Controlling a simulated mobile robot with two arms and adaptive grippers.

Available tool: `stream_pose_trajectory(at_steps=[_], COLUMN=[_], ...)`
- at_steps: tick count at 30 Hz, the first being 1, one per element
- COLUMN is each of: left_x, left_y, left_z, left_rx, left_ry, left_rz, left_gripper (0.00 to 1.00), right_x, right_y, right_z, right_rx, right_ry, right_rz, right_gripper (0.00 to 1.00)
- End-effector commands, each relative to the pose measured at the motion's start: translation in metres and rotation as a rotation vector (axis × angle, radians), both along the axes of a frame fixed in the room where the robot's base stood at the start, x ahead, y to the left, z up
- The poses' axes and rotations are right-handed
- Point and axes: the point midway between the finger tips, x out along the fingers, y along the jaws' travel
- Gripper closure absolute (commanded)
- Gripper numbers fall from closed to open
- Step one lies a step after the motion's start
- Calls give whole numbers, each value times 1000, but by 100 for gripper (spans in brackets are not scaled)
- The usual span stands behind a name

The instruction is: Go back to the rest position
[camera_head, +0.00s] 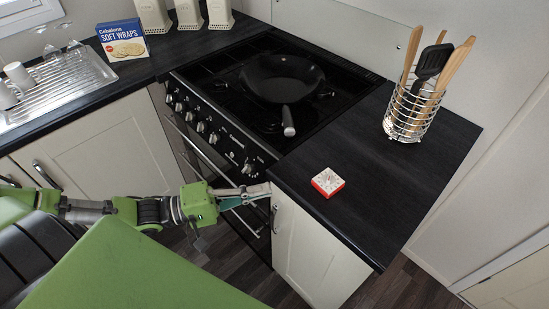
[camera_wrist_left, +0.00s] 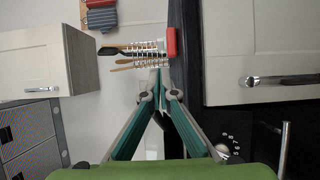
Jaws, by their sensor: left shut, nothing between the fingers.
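My left gripper (camera_head: 262,191) is shut with nothing between its fingers. It is in front of the oven, beside the front edge of the right-hand counter. In the left wrist view its green-lined fingers (camera_wrist_left: 160,78) come together at the tips. My left arm reaches in from the left, low in the head view. My right gripper is not in view.
The red and white timer (camera_head: 328,181) lies on the right counter near the gripper. A wire utensil holder (camera_head: 404,118) stands behind it. A black pan (camera_head: 282,78) is on the stove. A Soft Wraps box (camera_head: 122,41) stands by the sink drainer (camera_head: 50,88).

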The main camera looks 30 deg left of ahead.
Motion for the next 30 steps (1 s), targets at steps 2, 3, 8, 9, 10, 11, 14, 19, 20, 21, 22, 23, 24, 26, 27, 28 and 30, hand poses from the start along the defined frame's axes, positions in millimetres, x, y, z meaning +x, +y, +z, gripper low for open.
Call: stream_pose_trajectory(at_steps=[2,3,8,9,10,11,14,19,20,21,22,23,24,26,27,28,30], left_x=[-1,-1,-1,-1,-2,-2,-3,-4,-4,-4,-4,-5,-6,-8,-11,-13,-21], left_y=[1,1,-7,-14,-20,-27,-55,-90,-94,-97,-99,-100,-100,-98,-96,-92,-83], left_z=[0,0,-5,-9,-14,-19,-39,-69,-73,-78,-82,-85,-90,-96,-101,-104,-111], left_rx=[0,-1,23,47,73,104,244,541,591,660,713,763,835,942,1015,1068,1191], left_ry=[0,-1,-6,-13,-20,-26,-62,-128,-136,-145,-151,-153,-157,-154,-148,-140,-112], left_rz=[0,0,2,4,5,8,13,14,14,11,9,5,1,-12,-24,-35,-67], left_gripper=[100,100,100,100,100,100,100,100,100,100,100,100,100,100,100,100,100], right_x=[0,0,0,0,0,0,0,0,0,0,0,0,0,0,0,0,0], right_y=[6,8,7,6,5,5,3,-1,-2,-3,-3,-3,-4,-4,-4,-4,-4], right_z=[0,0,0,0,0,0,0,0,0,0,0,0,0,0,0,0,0], right_rx=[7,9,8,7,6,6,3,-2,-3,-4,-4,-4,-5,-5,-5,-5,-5], right_ry=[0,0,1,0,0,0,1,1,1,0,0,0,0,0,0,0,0], right_rz=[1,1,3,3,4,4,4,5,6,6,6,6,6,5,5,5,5], right_gripper=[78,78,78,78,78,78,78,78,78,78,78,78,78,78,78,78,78])
